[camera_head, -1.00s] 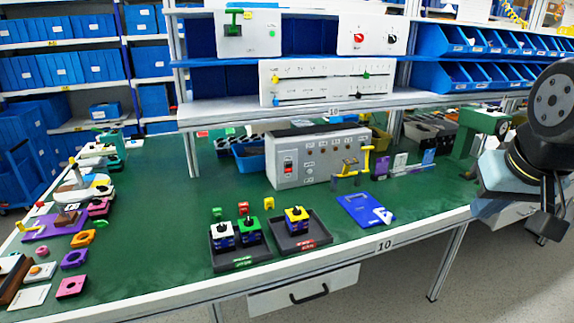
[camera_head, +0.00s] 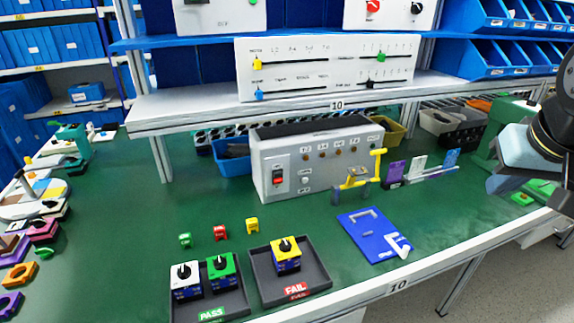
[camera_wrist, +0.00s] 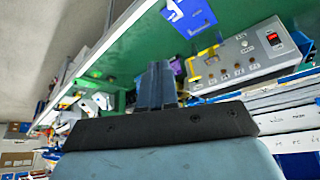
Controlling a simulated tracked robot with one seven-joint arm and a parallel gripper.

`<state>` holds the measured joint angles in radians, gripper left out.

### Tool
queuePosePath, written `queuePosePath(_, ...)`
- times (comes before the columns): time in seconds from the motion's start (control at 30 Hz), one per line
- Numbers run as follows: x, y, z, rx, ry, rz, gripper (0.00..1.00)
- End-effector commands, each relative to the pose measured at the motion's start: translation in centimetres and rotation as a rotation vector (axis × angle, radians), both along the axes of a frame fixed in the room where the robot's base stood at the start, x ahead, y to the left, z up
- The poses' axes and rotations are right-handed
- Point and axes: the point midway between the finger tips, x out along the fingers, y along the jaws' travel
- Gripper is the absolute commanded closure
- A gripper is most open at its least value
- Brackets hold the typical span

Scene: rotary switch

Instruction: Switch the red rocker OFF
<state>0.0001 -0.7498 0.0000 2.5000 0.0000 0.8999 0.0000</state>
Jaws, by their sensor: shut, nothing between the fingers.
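The red rocker (camera_head: 278,177) sits in a black frame on the front face of a grey control box (camera_head: 325,180), near its left end. It also shows in the wrist view (camera_wrist: 273,38), at the upper right. Its exact tilt is too small to tell. My gripper (camera_wrist: 157,72) shows in the wrist view with its dark fingers together and nothing between them. It is well apart from the box. In the head view my arm is at the right edge, and the fingertips are not clearly seen there.
A yellow clamp-like fixture (camera_head: 377,166) and a blue plate (camera_head: 368,238) stand right of and before the box. Two dark trays, PASS (camera_head: 238,304) and FAIL (camera_head: 322,282), hold small switch blocks. A shelf (camera_head: 200,112) overhangs behind. Green table before the rocker is mostly clear.

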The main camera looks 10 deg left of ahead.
Motion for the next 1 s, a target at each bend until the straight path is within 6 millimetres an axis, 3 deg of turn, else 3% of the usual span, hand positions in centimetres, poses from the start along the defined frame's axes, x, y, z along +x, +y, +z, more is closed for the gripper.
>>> queuePosePath(0.33, 0.0, 0.0, 0.0, 0.0, -0.001, 0.0, 1.0)
queuePosePath(0.47, 0.9, 0.0, -0.1, -0.005, -0.01, 0.007, 1.0)
queuePosePath(0.57, 3.0, -0.4, -0.4, -0.018, -0.032, 0.022, 1.0)
queuePosePath(0.73, 8.5, 0.1, -1.6, -0.047, -0.106, 0.07, 1.0)
queuePosePath(1.0, 17.2, 3.3, -4.4, -0.073, -0.243, 0.188, 1.0)
